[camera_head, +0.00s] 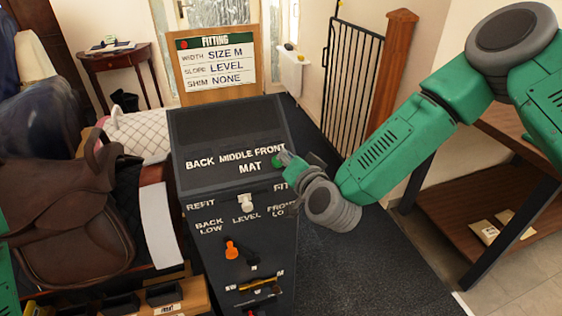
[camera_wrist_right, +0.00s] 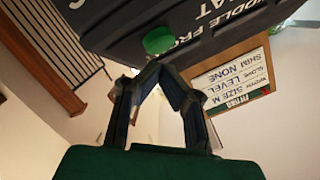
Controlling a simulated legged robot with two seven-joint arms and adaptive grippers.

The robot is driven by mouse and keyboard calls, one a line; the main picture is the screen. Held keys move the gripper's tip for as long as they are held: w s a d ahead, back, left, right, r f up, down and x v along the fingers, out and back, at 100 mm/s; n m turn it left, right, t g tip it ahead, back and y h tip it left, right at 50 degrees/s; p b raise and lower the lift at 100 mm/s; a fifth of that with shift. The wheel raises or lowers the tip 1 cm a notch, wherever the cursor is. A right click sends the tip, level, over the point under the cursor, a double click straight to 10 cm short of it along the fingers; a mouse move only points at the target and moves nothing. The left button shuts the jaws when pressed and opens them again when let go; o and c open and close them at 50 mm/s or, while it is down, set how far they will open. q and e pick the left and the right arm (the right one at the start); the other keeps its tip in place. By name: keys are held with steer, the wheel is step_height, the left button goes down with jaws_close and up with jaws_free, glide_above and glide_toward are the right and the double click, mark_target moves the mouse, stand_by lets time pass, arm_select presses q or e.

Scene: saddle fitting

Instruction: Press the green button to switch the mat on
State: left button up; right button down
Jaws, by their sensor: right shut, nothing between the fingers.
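The green button (camera_wrist_right: 158,40) sits on the edge of the dark console in the right wrist view. In the head view a bit of green (camera_head: 313,159) shows beside my right gripper, mostly hidden by it. My right gripper (camera_head: 283,157) is shut and empty, its fingertips at the console's right side by the MAT lettering. In the wrist view its fingertips (camera_wrist_right: 155,66) meet just short of the button; I cannot tell whether they touch it. The console's mat display (camera_head: 230,130) is dark. Only a strip of my left arm shows; its gripper is out of view.
The console (camera_head: 237,215) carries a white lever (camera_head: 246,203) and an orange knob (camera_head: 231,250). A brown saddle (camera_head: 65,210) stands on the left. A fitting board (camera_head: 215,66) is behind. A wooden shelf (camera_head: 450,200) stands right; dark floor between is clear.

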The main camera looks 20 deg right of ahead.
steer(key=shift+a, duration=0.8)
steer(key=shift+w+d+f, duration=0.2)
steer(key=shift+d+f, duration=0.05)
steer(key=shift+d, duration=0.45)
arm_select(q)
steer(key=shift+a+f+b, duration=0.4)
steer(key=shift+a+f, duration=0.2)
arm_select(e)
steer(key=shift+w+a+f, duration=0.1)
steer(key=shift+a+f, duration=0.1)
steer(key=shift+a, duration=0.35)
arm_select(q)
steer(key=shift+d, duration=0.15)
arm_select(e)
steer(key=shift+d, duration=0.15)
steer(key=shift+d+r, duration=0.1)
steer(key=shift+s+r+p, duration=0.25)
steer(key=shift+r+p, duration=0.1)
steer(key=shift+p, duration=0.1)
arm_select(q)
steer(key=shift+r+p, duration=0.3)
steer(key=shift+r, duration=0.5)
arm_select(e)
steer(key=shift+s+a+r, duration=0.2)
steer(key=shift+s+r, duration=0.1)
steer(key=shift+r, duration=0.1)
